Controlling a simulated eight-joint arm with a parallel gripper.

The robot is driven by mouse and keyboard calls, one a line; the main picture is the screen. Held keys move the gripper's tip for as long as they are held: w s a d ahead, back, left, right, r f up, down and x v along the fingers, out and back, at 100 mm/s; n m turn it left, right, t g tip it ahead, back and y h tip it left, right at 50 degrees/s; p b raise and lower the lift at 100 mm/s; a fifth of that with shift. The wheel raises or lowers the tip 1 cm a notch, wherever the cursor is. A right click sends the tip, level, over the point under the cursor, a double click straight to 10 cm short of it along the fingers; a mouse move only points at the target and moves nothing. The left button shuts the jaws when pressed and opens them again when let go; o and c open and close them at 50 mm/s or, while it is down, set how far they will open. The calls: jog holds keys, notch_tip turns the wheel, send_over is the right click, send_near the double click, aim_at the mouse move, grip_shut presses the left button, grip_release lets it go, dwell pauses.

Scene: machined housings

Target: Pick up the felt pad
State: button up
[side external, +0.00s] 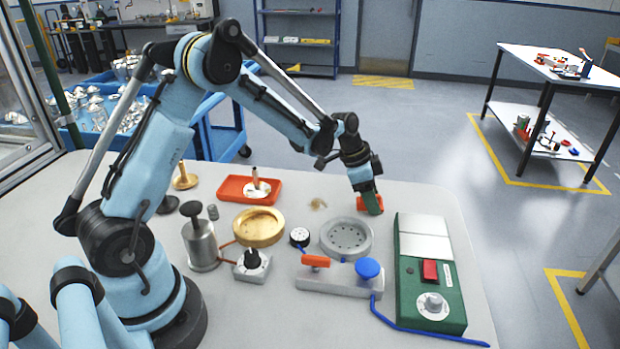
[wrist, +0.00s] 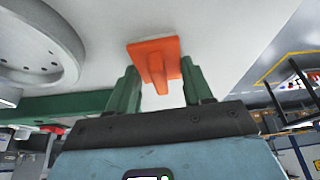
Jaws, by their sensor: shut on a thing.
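The felt pad appears to be the orange piece at my fingertips, a flat plate with a raised grip. My gripper (side external: 371,203) points down at the far right part of the table and is shut on this orange piece. Its two green fingers also show in the wrist view (wrist: 160,70), on either side of the grip. Whether the pad touches the table is hard to tell.
A round grey housing (side external: 347,239) stands just left of my gripper. A green box with a red switch (side external: 429,270) is at the right. A grey fixture with a blue knob (side external: 368,268) lies in front. A red tray (side external: 232,190) and a brass bowl (side external: 258,240) are further left.

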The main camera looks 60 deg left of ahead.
aim_at(378, 195)
jog(key=shift+c, duration=0.4)
jog(key=shift+r, duration=0.1)
jog(key=shift+r, duration=0.6)
notch_tip(378, 195, up, 3)
jog(key=shift+f, duration=0.1)
jog(key=s+d+r, duration=0.5)
jog(key=d+r, duration=0.2)
jog(key=d, duration=0.3)
jog(key=shift+d, duration=0.2)
jog(key=shift+s, duration=0.1)
